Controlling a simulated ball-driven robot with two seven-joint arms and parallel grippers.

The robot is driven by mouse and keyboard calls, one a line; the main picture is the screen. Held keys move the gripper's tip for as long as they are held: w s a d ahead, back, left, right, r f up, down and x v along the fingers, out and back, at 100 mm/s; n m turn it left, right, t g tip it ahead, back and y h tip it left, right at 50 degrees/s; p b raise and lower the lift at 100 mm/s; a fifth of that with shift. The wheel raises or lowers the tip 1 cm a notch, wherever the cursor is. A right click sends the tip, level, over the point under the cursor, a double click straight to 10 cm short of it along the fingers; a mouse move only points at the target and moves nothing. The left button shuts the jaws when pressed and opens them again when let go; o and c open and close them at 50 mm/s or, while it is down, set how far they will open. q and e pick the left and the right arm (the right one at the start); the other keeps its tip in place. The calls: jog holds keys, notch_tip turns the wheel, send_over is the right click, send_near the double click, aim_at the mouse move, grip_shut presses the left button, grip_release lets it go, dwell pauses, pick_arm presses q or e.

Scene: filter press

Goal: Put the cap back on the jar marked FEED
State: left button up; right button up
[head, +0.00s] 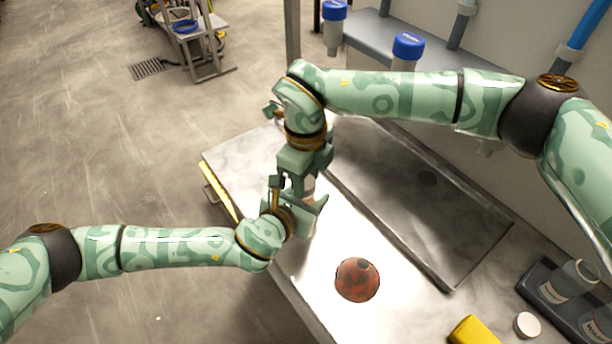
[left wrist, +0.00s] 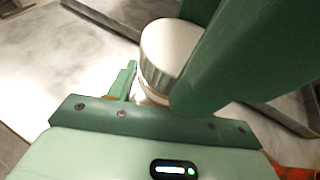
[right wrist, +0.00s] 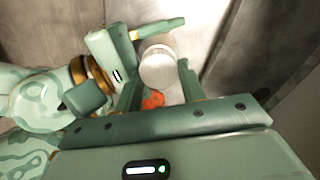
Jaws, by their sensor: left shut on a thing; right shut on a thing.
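My two grippers meet above the pale counter in the head view. My left gripper (head: 297,201) is shut on a pale jar, partly hidden there (head: 309,186); its body also shows low between the fingers in the left wrist view (left wrist: 147,97). My right gripper (head: 306,178) comes from above and is shut on a pale round cap, which sits at the jar's top in the left wrist view (left wrist: 172,46) and shows in the right wrist view (right wrist: 158,62). I cannot tell whether the cap is seated or only touching. No FEED marking is readable on the held jar.
A reddish ball-like object (head: 357,280) lies on the counter (head: 320,318). A dark rack (head: 537,279) with labelled clear jars (head: 572,279) stands at right, near a white round lid (head: 526,324) and a yellow item (head: 473,331).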

jog(key=shift+r, duration=0.25)
dwell(0.6)
jog(key=shift+d+f, duration=0.1)
jog(key=shift+f, duration=0.85)
dwell(0.5)
jog(key=shift+r, duration=0.5)
jog(key=shift+r, duration=0.5)
dwell(0.7)
